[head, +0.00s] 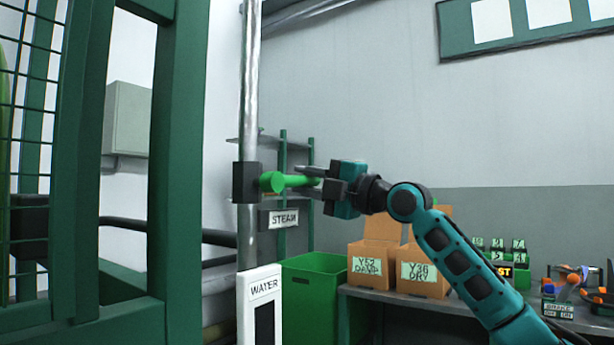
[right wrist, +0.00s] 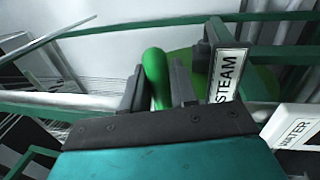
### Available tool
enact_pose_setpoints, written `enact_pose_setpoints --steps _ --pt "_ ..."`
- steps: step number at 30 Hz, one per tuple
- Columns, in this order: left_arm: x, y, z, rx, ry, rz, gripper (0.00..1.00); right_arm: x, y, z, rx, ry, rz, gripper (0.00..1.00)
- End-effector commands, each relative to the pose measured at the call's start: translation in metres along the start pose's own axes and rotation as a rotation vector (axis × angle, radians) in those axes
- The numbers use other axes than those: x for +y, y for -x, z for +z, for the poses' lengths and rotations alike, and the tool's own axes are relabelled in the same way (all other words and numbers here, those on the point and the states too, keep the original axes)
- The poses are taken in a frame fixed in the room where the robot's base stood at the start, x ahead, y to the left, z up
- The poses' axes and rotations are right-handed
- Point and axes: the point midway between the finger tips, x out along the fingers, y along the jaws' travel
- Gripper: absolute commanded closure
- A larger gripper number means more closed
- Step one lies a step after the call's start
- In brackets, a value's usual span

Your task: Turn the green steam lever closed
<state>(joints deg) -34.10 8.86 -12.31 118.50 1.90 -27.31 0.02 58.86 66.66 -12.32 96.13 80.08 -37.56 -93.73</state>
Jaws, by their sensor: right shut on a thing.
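The green steam lever (head: 288,181) sticks out to the right, nearly level, from a black block (head: 245,182) on the vertical silver pipe (head: 248,95). My right gripper (head: 318,182) reaches in from the right and is shut on the lever's free end. In the right wrist view the lever (right wrist: 155,75) stands between the two dark fingers (right wrist: 158,90). The STEAM sign (head: 284,219) hangs just below the lever. My left gripper is not in view.
A white WATER panel (head: 264,290) stands below on the pipe. A green bin (head: 316,285), a bench with cardboard boxes (head: 424,273) and small parts are behind my right arm. A green frame with mesh (head: 172,150) closes off the left side.

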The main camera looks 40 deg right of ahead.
Motion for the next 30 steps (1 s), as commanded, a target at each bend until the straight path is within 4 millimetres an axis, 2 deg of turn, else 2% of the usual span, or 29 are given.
enact_pose_setpoints --steps 20,21,26,30 --pt "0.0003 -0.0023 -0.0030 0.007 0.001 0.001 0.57 -0.0072 0.0012 -0.0001 -0.013 -0.071 -0.002 1.00" --pt "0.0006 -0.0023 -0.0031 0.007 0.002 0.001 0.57 -0.0073 0.0011 -0.0002 -0.013 -0.071 -0.003 0.71" --pt "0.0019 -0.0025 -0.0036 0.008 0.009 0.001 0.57 -0.0072 0.0011 -0.0003 -0.012 -0.069 -0.002 0.56" --pt "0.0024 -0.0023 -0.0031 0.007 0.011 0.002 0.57 -0.0068 0.0011 -0.0004 -0.012 -0.068 -0.001 0.54"
